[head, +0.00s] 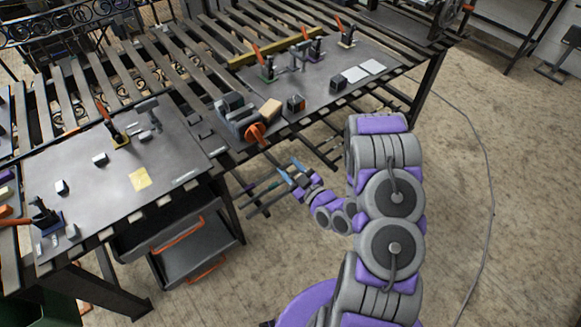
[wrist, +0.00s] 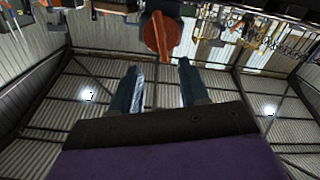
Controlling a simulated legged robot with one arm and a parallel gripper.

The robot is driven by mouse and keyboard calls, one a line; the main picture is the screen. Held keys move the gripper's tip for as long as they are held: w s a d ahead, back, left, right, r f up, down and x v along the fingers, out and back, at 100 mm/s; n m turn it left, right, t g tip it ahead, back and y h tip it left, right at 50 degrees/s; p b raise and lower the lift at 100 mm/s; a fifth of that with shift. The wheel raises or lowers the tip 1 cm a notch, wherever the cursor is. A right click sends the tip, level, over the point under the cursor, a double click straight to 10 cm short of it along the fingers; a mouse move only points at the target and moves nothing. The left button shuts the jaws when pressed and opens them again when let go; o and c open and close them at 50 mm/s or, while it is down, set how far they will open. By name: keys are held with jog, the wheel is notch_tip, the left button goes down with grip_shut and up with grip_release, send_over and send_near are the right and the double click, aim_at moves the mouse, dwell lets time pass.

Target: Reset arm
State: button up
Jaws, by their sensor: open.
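My gripper (head: 284,171) is at the end of my purple and grey arm, just off the front edge of the slatted workbench in the head view. In the wrist view my gripper (wrist: 160,72) shows two blue fingers spread apart with nothing between them. An orange round handle (head: 255,133) sits on a grey vise-like device (head: 234,112) at the bench edge, a little beyond the fingers. The handle also shows in the wrist view (wrist: 162,35), past the fingertips and apart from them.
Two dark plates (head: 100,205) on the bench carry orange-handled clamps (head: 112,125) and small blocks. A grey drawer cart (head: 185,245) stands beneath. A cable (head: 487,170) crosses the floor at right. The floor around my arm's right side is mostly clear.

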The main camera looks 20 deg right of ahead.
dwell(0.7)
jog(key=d+r+g+h, duration=0.4)
jog(key=d+g+h, duration=0.15)
jog(key=g, duration=0.25)
jog(key=s+d+r+m+g+h, duration=0.1)
jog(key=s+r+m+g+h, duration=0.15)
jog(key=s+r, duration=0.45)
jog(key=s+a+r+m+g+y, duration=0.1)
jog(key=s+a+r+g, duration=0.3)
jog(key=s, duration=1)
jog(key=s+a+r+m+g+y, duration=0.1)
jog(key=s+a+r+m+g, duration=0.2)
jog(key=s+a+r, duration=0.4)
jog(key=s+a+g, duration=0.1)
jog(key=s, duration=0.7)
jog(key=shift+a+r+m, duration=0.25)
jog(key=shift+r+m, duration=0.1)
jog(key=shift+r, duration=0.05)
jog(key=shift+g, duration=0.25)
